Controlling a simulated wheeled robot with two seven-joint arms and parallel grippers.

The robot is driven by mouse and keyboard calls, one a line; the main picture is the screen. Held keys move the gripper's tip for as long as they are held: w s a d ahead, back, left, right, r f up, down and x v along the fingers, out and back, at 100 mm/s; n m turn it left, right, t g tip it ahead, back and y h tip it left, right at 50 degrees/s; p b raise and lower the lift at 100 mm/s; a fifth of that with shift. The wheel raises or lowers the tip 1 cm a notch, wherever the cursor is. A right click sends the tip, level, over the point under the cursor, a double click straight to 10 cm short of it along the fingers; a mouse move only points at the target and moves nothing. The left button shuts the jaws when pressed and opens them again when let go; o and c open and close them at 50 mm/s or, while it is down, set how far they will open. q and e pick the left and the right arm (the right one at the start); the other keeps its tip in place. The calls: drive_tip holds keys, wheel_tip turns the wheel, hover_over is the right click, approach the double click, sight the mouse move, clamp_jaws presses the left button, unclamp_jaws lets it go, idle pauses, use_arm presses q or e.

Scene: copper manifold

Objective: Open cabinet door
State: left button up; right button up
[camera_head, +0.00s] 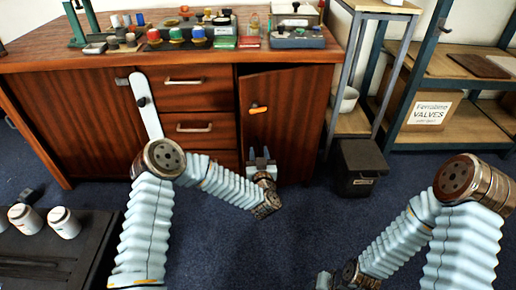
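The wooden cabinet (100,66) stands ahead, with a column of drawers in its middle. Its right-hand door (290,130) looks slightly ajar, with a dark gap along its top. A small orange-and-metal handle (258,109) sits near that door's left edge. My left gripper (262,152) is low in front of the door, below the handle and apart from it. Its fingers point up and look spread, with nothing between them. My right gripper (324,280) is at the bottom edge, far from the cabinet, and mostly cut off.
A black bin (357,168) stands on the floor right of the door. A metal-framed shelf (455,128) with a "VALVES" box (430,110) is at the right. A dark bench with white jars (64,222) is at lower left. Blue carpet in front is clear.

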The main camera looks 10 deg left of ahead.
use_arm(q)
drive_tip(key=shift+w, duration=0.1)
drive_tip(key=shift+c, duration=0.6)
drive_tip(key=shift+m, duration=0.3)
drive_tip(key=s+f, duration=0.1)
drive_tip(key=s+d+f+b, duration=0.1)
drive_tip(key=s, duration=0.1)
drive_tip(key=s+f, duration=0.1)
drive_tip(key=s, duration=0.1)
drive_tip(key=shift+d+b, duration=0.3)
drive_tip(key=shift+d, duration=0.1)
drive_tip(key=shift+c, duration=0.3)
drive_tip(key=b, duration=0.1)
approach(256, 147)
drive_tip(key=b+x, duration=0.2)
drive_tip(key=x, duration=0.6)
drive_tip(key=shift+w, duration=0.25)
drive_tip(key=shift+c, duration=0.3)
